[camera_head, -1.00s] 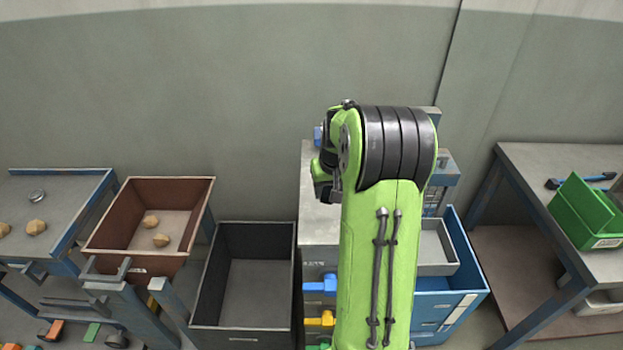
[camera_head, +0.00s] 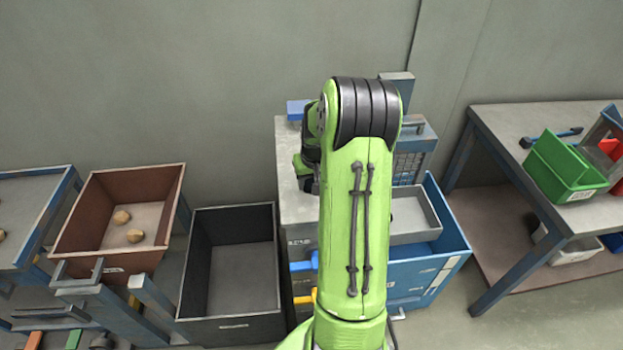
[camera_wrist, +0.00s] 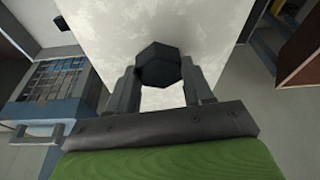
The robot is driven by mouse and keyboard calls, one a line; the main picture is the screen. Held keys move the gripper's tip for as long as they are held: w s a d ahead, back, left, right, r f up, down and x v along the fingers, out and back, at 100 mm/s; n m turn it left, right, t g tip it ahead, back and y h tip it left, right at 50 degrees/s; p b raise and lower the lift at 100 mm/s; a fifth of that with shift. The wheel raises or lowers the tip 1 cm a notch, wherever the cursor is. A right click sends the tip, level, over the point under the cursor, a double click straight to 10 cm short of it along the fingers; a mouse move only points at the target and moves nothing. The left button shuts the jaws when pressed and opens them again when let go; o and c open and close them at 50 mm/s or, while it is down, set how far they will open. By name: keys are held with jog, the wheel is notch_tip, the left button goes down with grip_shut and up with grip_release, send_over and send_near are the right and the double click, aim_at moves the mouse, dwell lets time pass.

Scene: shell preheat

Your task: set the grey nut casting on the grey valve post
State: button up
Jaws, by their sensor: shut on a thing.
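The grey nut casting (camera_wrist: 160,66) is a dark hexagonal piece between the fingers of my gripper (camera_wrist: 160,84) in the wrist view. The gripper is shut on it, above a pale worn top. In the head view my green arm reaches over the pale-topped cabinet (camera_head: 292,200), and the arm hides the fingers and the casting. I cannot make out the grey valve post for sure in either view.
A blue-grey unit with a grille (camera_head: 408,165) stands at the cabinet's right, above a blue bin (camera_head: 428,262). A black bin (camera_head: 232,322) and a brown bin (camera_head: 120,250) stand left. A table with a green bin (camera_head: 562,165) is at right.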

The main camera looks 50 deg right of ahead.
jog(key=o, duration=1.1)
jog(key=shift+f, duration=0.1)
jog(key=p+v, duration=0.3)
jog(key=v, duration=0.9)
jog(key=a+r+n, duration=0.1)
jog(key=a+r, duration=0.4)
jog(key=a, duration=0.3)
jog(key=s+a+r+n+t, duration=0.1)
jog(key=s+a+r, duration=0.1)
jog(key=a, duration=0.4)
jog(key=s+a+r+n+t, duration=0.1)
jog(key=s+a+r+n, duration=0.15)
jog(key=a, duration=0.35)
jog(key=shift+n+t+y, duration=0.5)
jog(key=shift+n+y, duration=0.4)
jog(key=shift+n, duration=0.05)
jog(key=s+a, duration=0.2)
jog(key=s, duration=0.1)
jog(key=s+a, duration=0.3)
jog(key=s, duration=0.1)
jog(key=s+a, duration=0.3)
jog(key=shift+s+b, duration=0.3)
